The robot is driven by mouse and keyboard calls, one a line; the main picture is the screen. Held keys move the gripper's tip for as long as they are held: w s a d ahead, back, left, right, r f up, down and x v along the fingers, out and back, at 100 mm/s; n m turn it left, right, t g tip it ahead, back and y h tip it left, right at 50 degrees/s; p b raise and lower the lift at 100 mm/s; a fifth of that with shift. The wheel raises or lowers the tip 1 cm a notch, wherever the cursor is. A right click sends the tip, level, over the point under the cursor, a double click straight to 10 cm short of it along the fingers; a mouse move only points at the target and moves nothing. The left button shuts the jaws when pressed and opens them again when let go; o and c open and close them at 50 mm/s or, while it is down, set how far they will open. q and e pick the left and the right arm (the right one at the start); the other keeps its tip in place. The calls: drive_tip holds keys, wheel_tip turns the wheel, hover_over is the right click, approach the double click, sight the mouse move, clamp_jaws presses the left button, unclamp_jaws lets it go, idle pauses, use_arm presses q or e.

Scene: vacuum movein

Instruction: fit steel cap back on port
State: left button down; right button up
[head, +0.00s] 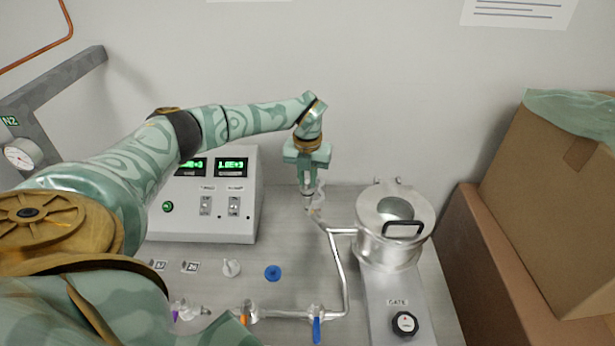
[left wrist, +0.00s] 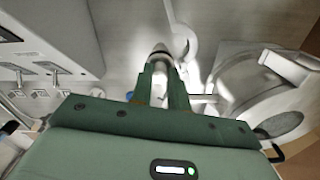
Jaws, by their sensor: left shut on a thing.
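My left gripper (head: 308,190) points down above the bench, in front of the wall and just left of the steel chamber (head: 372,249). It is shut on a small shiny metal piece, which looks like the steel cap (left wrist: 160,49), between its fingertips in the left wrist view. The fingers hide much of it. A steel pipe (head: 338,268) rises from the valve line, and its upper end (head: 318,216) lies right under the fingertips. This end looks like the port. I cannot tell whether cap and port touch. My right gripper is not in view.
A control box (head: 212,225) with green displays and switches stands left of the gripper. A blue round cap (head: 273,273) and a white knob (head: 231,268) lie on the bench. A gate knob (head: 404,323) is at front right. Cardboard boxes (head: 545,200) stand at right.

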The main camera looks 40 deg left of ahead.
use_arm(q)
drive_tip(key=shift+f, duration=0.4)
idle(0.5)
drive_tip(key=c, duration=1.3)
unclamp_jaws()
wheel_tip(320, 180, up, 16)
drive_tip(key=shift+r+p, duration=0.15)
drive_tip(key=shift+p, duration=0.4)
